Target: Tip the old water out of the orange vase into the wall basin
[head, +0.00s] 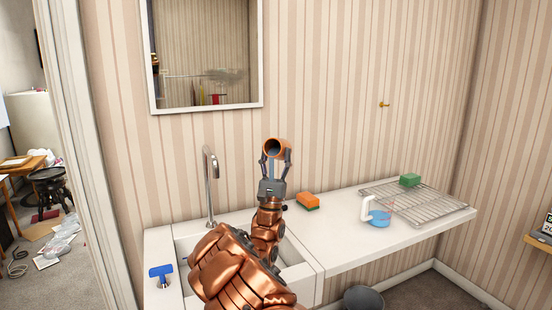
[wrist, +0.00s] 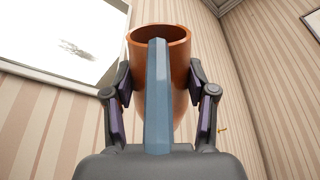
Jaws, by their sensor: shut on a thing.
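The orange vase (head: 283,149) is held in my gripper (head: 275,168) in the head view, above the back of the basin. Its round dark mouth faces my camera. In the wrist view the vase (wrist: 180,95) sits between the two fingers of my gripper (wrist: 160,95), with its rim at the top. A grey-blue bar stands in front of it there. Any water inside cannot be seen. The wall basin (head: 187,245) is white and lies below, partly hidden by my arm. A tall tap (head: 212,175) rises at its back left.
An orange and green sponge (head: 308,201) lies on the white counter (head: 335,240) right of the basin. Farther right are a jug with blue liquid (head: 378,216) and a wire rack (head: 425,205) with a green sponge (head: 410,180). A mirror (head: 205,55) hangs above. A blue-handled tool (head: 161,274) lies left.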

